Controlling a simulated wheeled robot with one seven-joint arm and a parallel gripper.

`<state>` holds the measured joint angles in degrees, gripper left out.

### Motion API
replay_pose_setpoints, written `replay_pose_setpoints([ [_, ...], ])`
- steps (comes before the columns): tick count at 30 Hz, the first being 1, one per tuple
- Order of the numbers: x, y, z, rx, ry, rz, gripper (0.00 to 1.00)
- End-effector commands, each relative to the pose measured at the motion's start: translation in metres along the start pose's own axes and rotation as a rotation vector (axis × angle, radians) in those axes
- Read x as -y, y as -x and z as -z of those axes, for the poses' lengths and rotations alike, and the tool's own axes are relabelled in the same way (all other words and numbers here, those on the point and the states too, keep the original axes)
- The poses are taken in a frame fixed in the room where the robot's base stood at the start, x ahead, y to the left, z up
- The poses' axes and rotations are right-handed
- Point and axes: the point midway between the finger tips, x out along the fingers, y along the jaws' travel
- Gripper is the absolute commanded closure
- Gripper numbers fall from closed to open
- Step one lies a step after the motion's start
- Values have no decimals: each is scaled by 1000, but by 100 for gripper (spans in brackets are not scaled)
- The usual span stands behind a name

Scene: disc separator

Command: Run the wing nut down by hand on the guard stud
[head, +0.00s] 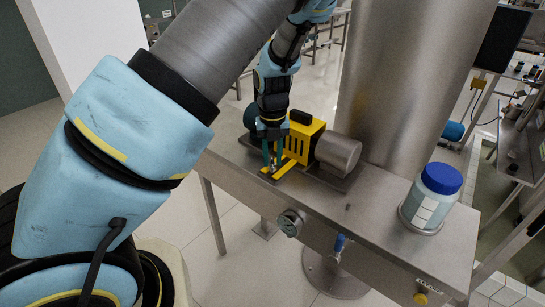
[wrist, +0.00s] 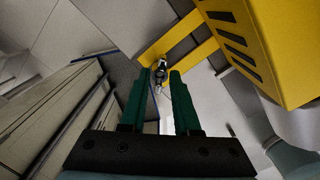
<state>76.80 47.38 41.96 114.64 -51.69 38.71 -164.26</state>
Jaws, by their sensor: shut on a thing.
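My gripper (head: 272,160) points down at the front left of the yellow guard (head: 302,138) on the steel bench. In the wrist view its two green fingers (wrist: 161,76) are closed around the small metal wing nut (wrist: 160,73), which sits between the fingertips. The wing nut lies against a flat yellow arm of the guard (wrist: 176,38). The stud under the nut is mostly hidden, so I cannot tell how far down the nut sits. In the head view the fingers cover most of the nut.
A steel cylinder (head: 338,153) sits right of the guard. A blue-lidded jar (head: 428,200) stands at the bench's right end. A gauge (head: 290,222) and a blue-handled valve (head: 339,243) are on the front edge. The bench top (head: 360,205) between guard and jar is mostly clear.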

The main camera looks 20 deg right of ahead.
Motion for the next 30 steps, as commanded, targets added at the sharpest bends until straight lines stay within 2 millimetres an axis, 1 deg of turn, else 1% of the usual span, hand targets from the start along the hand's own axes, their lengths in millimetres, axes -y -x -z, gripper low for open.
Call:
replay_pose_setpoints([
  [1, 0, 0, 0, 0, 0, 0, 93],
  [3, 0, 0, 0, 0, 0, 0, 100],
  [12, 0, 0, 0, 0, -5, 0, 100],
  [14, 0, 1, 0, 0, -38, 1, 100],
  [18, 0, 1, 0, -1, -196, 1, 100],
  [21, 0, 0, 0, 1, -269, 1, 100],
  [30, 0, 0, 0, 1, -293, 1, 100],
])
